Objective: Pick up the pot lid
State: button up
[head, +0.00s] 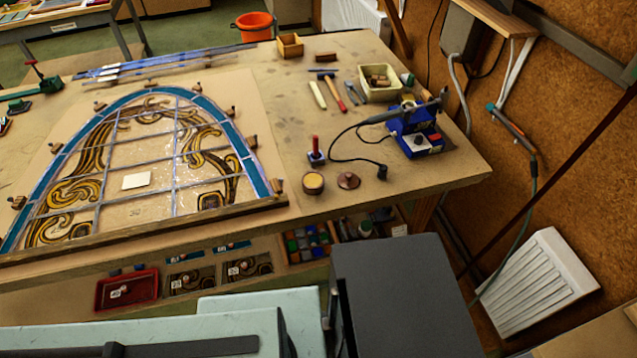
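The pot lid looks to be the small brown round disc (348,181) with a raised knob, lying flat near the front edge of the workbench (430,170), towards its right end. Just left of it and apart from it stands a small round pot (313,184) with a pale top and a dark side. My gripper does not show in this view, so its state and its distance from the lid are hidden.
A small dark object (382,172) stands right of the lid, and a red-handled tool on a blue base (316,152) is behind the pot. The leaded panel (150,150) covers the bench's left.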

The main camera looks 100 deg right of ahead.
aim_at(348, 180)
jog(key=z, duration=3.35)
